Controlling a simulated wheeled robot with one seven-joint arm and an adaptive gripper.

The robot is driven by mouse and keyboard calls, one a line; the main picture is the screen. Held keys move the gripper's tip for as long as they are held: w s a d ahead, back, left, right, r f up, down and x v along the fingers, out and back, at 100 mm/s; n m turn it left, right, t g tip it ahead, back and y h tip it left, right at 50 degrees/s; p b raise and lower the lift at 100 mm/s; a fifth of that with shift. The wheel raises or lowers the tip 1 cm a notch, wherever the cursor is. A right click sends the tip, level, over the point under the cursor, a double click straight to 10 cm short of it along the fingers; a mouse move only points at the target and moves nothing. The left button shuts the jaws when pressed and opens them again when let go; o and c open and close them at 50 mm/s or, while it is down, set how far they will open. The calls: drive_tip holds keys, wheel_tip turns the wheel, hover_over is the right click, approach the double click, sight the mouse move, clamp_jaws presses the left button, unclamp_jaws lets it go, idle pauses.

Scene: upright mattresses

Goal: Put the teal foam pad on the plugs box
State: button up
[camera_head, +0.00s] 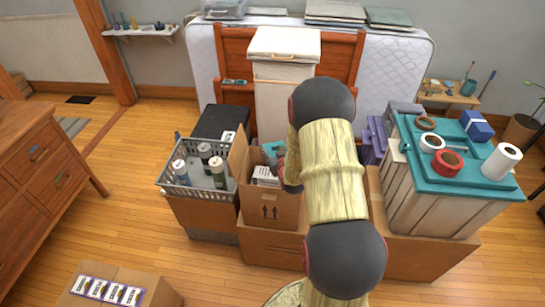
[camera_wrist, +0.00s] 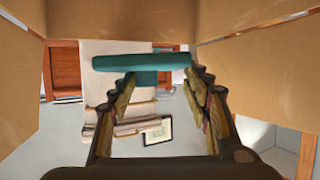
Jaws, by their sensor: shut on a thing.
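The teal foam pad (camera_wrist: 155,62) lies across my fingertips in the wrist view. My gripper (camera_wrist: 160,76) is shut on it, with a finger at each side. In the head view a teal patch (camera_head: 272,147), likely the pad, shows at the mouth of an open cardboard box (camera_head: 270,208); my arm hides most of the gripper there. Brown cardboard walls stand at both sides in the wrist view. A cardboard box with a row of printed labels (camera_head: 110,290) stands at the lower left in the head view. The print is too small to tell whether it is the plugs box.
A grey crate with bottles (camera_head: 205,185) stands left of the open box. A white box (camera_head: 264,176) with dark print sits inside the open box. A teal-topped chest (camera_head: 440,190) with tape rolls stands right. Open wooden floor (camera_head: 150,215) lies at the left.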

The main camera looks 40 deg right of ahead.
drive_tip(key=shift+f, duration=1.15)
drive_tip(key=shift+s, duration=0.1)
drive_tip(key=shift+f+b, duration=0.4)
drive_tip(key=shift+b, duration=0.25)
drive_tip(key=shift+f, duration=0.25)
drive_tip(key=o, duration=0.7)
drive_tip(key=shift+o, duration=0.7)
drive_tip(key=shift+r, duration=0.1)
